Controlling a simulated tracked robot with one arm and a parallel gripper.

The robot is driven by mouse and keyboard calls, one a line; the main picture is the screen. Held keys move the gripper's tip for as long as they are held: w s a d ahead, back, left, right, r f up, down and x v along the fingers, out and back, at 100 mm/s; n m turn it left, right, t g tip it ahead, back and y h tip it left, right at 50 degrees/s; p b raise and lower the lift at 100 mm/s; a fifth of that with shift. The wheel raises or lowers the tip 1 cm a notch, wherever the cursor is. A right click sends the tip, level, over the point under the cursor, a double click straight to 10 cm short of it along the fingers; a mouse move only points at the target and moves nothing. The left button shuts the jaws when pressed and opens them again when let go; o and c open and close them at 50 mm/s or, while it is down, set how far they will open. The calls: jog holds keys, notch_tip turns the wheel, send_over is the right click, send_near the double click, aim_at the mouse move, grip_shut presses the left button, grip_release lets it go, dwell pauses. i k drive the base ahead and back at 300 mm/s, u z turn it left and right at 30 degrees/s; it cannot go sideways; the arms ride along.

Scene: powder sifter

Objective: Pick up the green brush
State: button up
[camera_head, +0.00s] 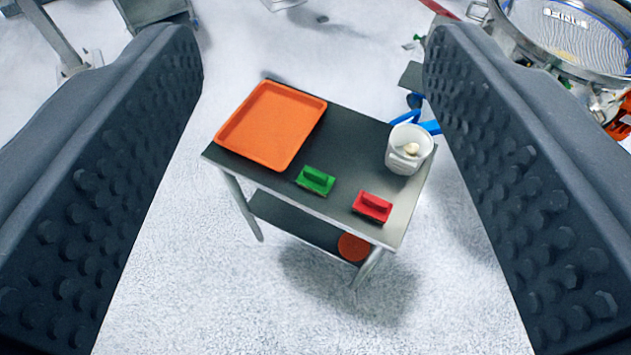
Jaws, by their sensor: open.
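The green brush (316,180) lies on the dark top of a small table (347,150), near the table's front edge. It has a raised green grip along its top. My gripper (312,55) is open, with one dark studded finger on each side of the picture. Nothing is between the fingers up close. The table and the brush show through the gap, well beyond the fingers and apart from them.
A red brush (373,206) lies right of the green one. An orange tray (271,125) fills the table's left part. A white container (409,149) stands at the right, beside blue items (405,117). A round sifter (565,40) is at upper right. The floor in front is clear.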

aim_at(310, 179)
jog(key=k, duration=0.45)
jog(key=z, duration=0.7)
jog(key=i, duration=1.25)
jog(key=u, duration=0.05)
